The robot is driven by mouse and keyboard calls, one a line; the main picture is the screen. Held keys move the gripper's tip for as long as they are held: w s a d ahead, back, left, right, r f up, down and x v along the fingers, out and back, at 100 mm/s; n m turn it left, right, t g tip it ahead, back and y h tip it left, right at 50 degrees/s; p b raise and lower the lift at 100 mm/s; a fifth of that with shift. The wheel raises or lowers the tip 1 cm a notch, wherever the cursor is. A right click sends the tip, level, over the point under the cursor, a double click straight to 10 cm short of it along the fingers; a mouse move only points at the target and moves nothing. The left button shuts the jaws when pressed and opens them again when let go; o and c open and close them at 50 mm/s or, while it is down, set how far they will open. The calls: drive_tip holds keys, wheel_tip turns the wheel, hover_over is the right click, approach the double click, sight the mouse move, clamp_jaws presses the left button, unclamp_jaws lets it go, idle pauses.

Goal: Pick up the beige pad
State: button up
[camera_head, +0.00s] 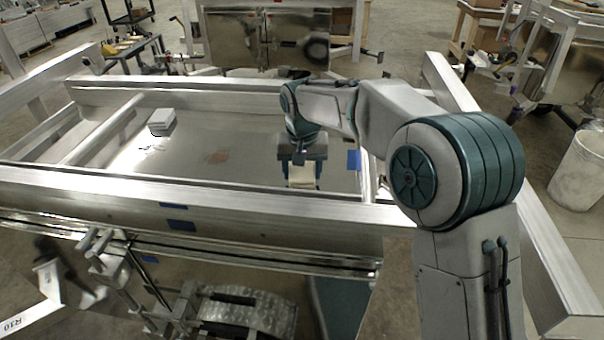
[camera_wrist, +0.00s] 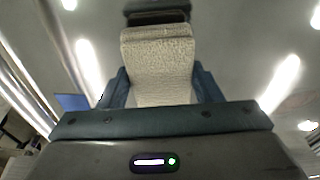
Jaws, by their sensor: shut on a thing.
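The beige pad (camera_wrist: 160,72) fills the middle of the wrist view, a textured block between the two blue-grey fingers. My gripper (camera_wrist: 161,88) is shut on it, one finger touching each side. In the head view the pad (camera_head: 301,174) shows as a small pale patch under my gripper (camera_head: 302,183), inside the aluminium trailer frame near its front rail. My wrist hides part of the pad. I cannot tell from these views whether it touches the trailer floor.
A grey block (camera_head: 161,121) lies on the trailer floor (camera_head: 235,140) at the left. The front rail (camera_head: 200,202) is close to my gripper. Blue tape (camera_head: 354,160) lies to its right. A white bin (camera_head: 579,170) stands far right.

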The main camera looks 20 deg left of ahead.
sight(302, 169)
wheel_tip(302, 169, up, 3)
drive_tip(key=shift+b, duration=0.35)
drive_tip(key=s+d+r+b, duration=0.3)
drive_tip(key=s+d+r, duration=0.2)
drive_tip(key=d, duration=0.5)
wheel_tip(302, 169, up, 2)
drive_tip(key=shift+s+r, duration=0.1)
drive_tip(key=shift+s, duration=0.25)
drive_tip(key=shift+d, duration=0.1)
drive_tip(key=o, duration=0.4)
drive_tip(key=c, duration=0.3)
drive_tip(key=shift+c, duration=0.2)
